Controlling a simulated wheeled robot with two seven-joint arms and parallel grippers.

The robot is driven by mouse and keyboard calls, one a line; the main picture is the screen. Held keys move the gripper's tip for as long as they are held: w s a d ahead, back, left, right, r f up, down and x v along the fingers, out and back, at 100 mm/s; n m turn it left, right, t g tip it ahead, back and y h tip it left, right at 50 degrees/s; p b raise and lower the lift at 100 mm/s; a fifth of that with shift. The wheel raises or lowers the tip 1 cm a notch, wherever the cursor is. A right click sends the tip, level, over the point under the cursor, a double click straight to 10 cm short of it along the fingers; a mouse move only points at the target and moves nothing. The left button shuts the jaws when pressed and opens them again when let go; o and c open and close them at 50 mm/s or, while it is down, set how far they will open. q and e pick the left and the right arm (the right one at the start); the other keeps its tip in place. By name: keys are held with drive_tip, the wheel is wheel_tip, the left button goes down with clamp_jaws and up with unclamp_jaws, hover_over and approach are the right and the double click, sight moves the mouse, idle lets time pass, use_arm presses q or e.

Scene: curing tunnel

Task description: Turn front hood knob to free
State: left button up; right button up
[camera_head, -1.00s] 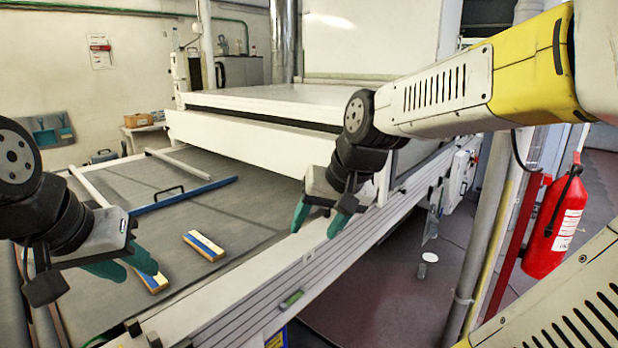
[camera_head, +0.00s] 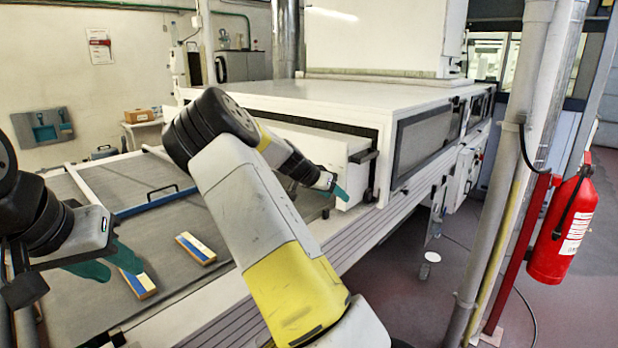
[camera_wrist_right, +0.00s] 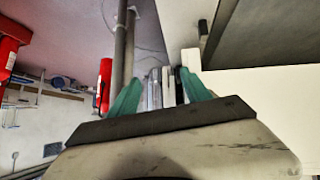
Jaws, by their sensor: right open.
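My right gripper (camera_head: 333,191) is open and empty, just left of and below the black fitting, by the white front panel's end. In the right wrist view its teal fingers (camera_wrist_right: 160,90) stand apart, with a dark fitting (camera_wrist_right: 203,30) beyond them near a white edge. My left gripper (camera_head: 108,264) is open over the belt at the left.
Two blue-and-cream blocks (camera_head: 196,248) (camera_head: 139,284) lie on the grey belt (camera_head: 165,225). A blue bar with a black handle (camera_head: 158,202) crosses it. A pipe post (camera_head: 497,170) and a red extinguisher (camera_head: 563,230) stand at the right.

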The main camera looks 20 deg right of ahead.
drive_tip(key=w+a+r+t+h, duration=0.3)
drive_tip(key=w+a+r, duration=0.15)
drive_tip(key=w, duration=0.35)
drive_tip(key=x, duration=0.8)
drive_tip(key=shift+s+d+n, duration=0.2)
drive_tip(key=shift+s+n, duration=0.1)
drive_tip(key=shift+n, duration=0.1)
drive_tip(key=shift+r, duration=0.1)
clamp_jaws()
